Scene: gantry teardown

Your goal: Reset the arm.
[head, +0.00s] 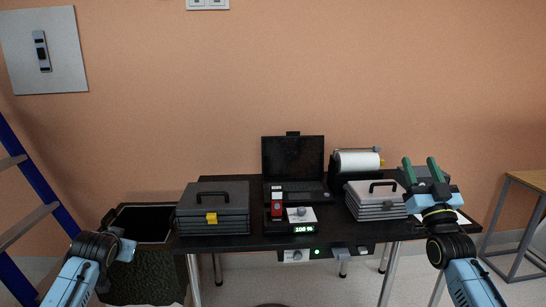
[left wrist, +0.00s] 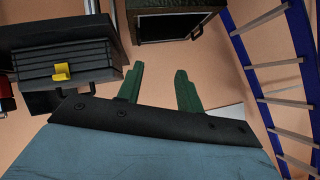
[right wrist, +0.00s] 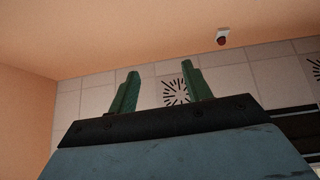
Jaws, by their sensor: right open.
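My right gripper (head: 420,162) is raised at the right of the black table, its green fingers pointing up, apart and empty. In the right wrist view its fingers (right wrist: 161,70) are spread before wall and ceiling. My left arm comes in low at the left in the head view, its fingers not seen there. In the left wrist view the left gripper (left wrist: 159,70) has its green fingers apart with nothing between them. Neither gripper touches anything that I can see.
The black table (head: 252,242) holds a dark toolbox (head: 228,192), laptop (head: 293,156), red device (head: 277,207), scale display (head: 303,229), paper roll (head: 358,161) and grey case (head: 366,211). A dark bin (head: 152,223) and blue ladder (head: 48,199) stand left; a wooden table (head: 530,180) stands right.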

